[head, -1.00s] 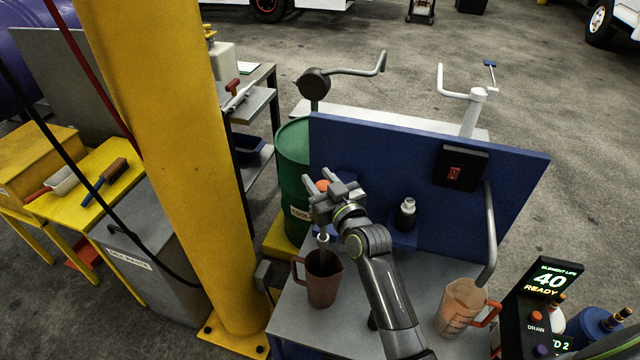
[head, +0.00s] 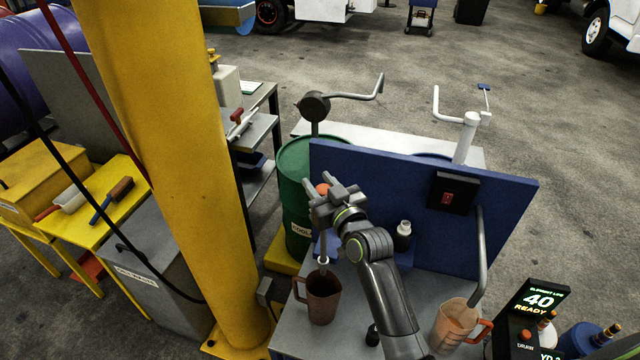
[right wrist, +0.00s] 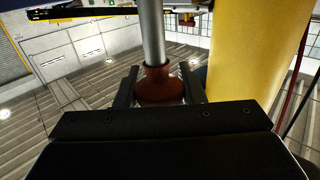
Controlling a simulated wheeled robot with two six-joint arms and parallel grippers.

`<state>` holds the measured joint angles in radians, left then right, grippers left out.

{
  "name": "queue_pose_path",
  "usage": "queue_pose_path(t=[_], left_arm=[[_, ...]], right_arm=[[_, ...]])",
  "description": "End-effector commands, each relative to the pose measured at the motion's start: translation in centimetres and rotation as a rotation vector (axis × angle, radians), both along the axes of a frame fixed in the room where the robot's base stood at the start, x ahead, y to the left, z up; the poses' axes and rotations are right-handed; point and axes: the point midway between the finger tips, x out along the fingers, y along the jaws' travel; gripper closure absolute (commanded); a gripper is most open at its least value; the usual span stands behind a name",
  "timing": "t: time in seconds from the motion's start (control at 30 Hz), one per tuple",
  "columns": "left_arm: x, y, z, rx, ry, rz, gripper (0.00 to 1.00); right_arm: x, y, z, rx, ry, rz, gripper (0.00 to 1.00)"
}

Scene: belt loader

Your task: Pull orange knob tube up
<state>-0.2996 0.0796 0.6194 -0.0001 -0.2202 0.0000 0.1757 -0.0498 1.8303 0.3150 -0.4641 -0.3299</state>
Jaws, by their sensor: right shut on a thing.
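An orange knob (head: 322,189) shows between the fingers of my right gripper (head: 326,188) in the head view, in front of the blue panel's left part. In the right wrist view, the fingers of my right gripper (right wrist: 160,92) are shut around the red-orange knob (right wrist: 160,84), and a grey metal tube (right wrist: 152,35) runs from it towards the top of the picture. In the head view a pale spout (head: 323,263) shows below the gripper, over the mouth of a brown pitcher (head: 322,300). The gripper partly hides the knob and its mounting. My left gripper is not in view.
A blue panel (head: 400,180) with a red switch (head: 447,198) stands behind the grey bench. A green barrel (head: 293,195) and yellow post (head: 190,170) are left.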

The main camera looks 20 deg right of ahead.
Motion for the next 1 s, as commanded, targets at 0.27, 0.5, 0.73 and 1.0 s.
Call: queue_pose_path(t=[0.27,0.5,0.73,1.0], left_arm=[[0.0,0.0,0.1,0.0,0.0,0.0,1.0],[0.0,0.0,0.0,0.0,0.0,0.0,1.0],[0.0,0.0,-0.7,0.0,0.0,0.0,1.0],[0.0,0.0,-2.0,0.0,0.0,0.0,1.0]], right_arm=[[0.1,0.0,0.7,0.001,-0.015,0.0,0.43],[0.0,0.0,0.4,0.001,-0.011,0.0,0.43],[-2.0,-0.4,0.2,0.003,-0.01,-0.001,0.43],[-6.7,-1.3,0.1,0.001,-0.01,-0.002,0.43]])
